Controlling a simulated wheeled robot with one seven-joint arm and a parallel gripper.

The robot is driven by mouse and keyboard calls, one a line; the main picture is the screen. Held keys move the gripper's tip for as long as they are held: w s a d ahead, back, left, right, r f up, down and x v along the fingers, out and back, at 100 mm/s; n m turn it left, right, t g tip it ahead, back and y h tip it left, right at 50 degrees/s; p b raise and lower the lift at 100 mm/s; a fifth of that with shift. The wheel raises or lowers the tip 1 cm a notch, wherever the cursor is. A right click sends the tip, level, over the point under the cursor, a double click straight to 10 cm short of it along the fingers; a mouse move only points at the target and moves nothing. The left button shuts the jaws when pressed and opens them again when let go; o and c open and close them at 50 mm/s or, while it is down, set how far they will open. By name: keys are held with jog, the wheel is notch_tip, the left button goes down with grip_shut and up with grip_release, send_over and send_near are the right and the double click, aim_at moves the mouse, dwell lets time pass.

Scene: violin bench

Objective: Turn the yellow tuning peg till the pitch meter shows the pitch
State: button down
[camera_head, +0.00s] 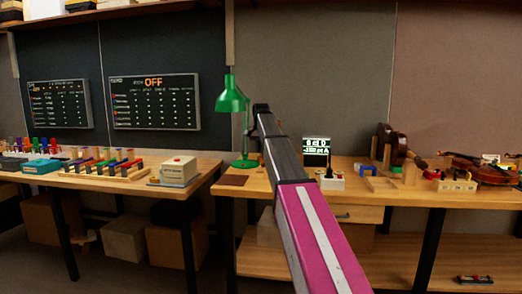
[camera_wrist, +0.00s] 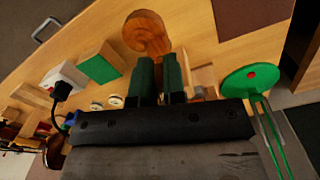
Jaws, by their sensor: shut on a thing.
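My gripper (camera_head: 261,108) is at the far end of my raised arm, in front of the grey wall beside the green lamp. I cannot make out the yellow tuning peg in either view. A rounded reddish-brown wooden piece (camera_wrist: 147,34) shows just beyond the fingertips, perhaps part of an instrument. The pitch meter (camera_head: 316,149) stands lit on the right bench, just right of my arm. It has two lines of bright characters, too small to read surely.
The green lamp (camera_head: 232,98) stands close left of my arm; it also shows in the wrist view (camera_wrist: 250,79). A white box with a black knob (camera_head: 331,181) sits before the meter. A wall board (camera_head: 155,115) shows orange "OFF".

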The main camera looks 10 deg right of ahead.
jog(key=c, duration=1.2)
grip_release()
jog(key=shift+r, duration=0.1)
notch_tip(320, 180, up, 11)
jog(key=shift+f, duration=0.15)
dwell(0.4)
